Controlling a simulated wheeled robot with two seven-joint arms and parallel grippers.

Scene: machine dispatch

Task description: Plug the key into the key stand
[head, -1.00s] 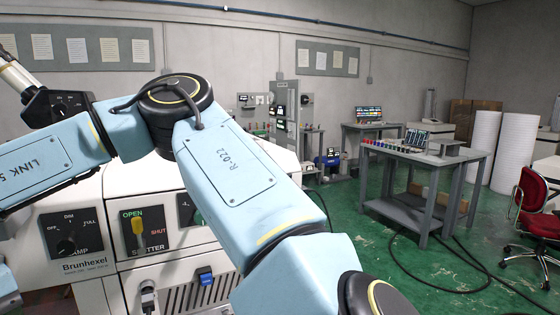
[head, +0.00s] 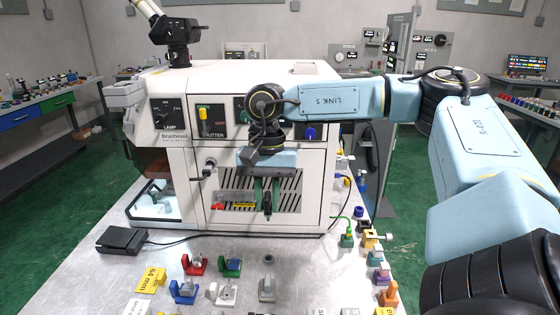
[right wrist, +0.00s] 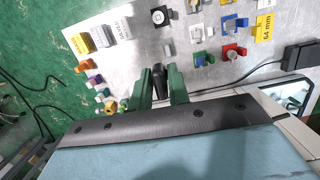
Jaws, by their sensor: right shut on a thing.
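My right gripper (head: 267,208) hangs in front of the white machine, above the back of the table, with its green fingers pointing down. It is shut on a small dark thing, seemingly the key (right wrist: 158,78), mostly hidden between the fingers. A grey upright holder (head: 267,280) stands on the table below and in front of the gripper, apart from it. Red (head: 193,265), green (head: 230,266), blue (head: 184,291) and white (head: 227,293) holders stand to its left. I cannot tell which one is the key stand. My left gripper is out of view.
The white machine (head: 310,85) rises close behind the gripper. A black pedal (head: 121,240) with a cable lies at the left.

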